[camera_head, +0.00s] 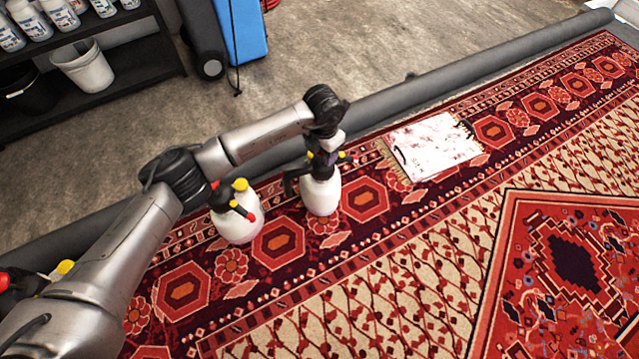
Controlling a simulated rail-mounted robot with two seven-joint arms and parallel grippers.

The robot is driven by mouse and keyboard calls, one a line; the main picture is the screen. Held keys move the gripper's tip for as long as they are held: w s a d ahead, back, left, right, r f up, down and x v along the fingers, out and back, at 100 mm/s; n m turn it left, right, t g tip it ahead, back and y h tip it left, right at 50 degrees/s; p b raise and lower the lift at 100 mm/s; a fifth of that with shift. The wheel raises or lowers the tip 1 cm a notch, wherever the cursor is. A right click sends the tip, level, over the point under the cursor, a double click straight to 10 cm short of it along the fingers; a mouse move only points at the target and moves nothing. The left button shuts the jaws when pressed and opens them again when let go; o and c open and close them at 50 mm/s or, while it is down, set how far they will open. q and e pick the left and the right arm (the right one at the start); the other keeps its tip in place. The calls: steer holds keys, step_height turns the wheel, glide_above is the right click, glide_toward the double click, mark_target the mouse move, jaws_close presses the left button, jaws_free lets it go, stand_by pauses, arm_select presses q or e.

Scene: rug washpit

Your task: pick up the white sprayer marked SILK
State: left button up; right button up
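My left gripper (320,165) points down at the top of a white sprayer (321,192), which stands upright on the patterned rug. Its fingers overlap the dark spray head, and I cannot tell whether they are open or shut on it. A second white sprayer (238,222) with a yellow cap and red nozzle tip stands to the left, beside my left forearm. A third sprayer head (64,267) with yellow and red parts shows at the far left, its body hidden by my arm. No SILK marking is readable on any of them. My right gripper is not in view.
The red rug (425,270) fills the lower right, edged by a dark rolled border (450,92). Behind are bare concrete floor, a black shelf (130,72) with bottles, and a blue case (243,30).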

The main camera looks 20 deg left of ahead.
arm_select(q)
jaws_close()
stand_by(0.3)
steer(key=shift+r, duration=0.25)
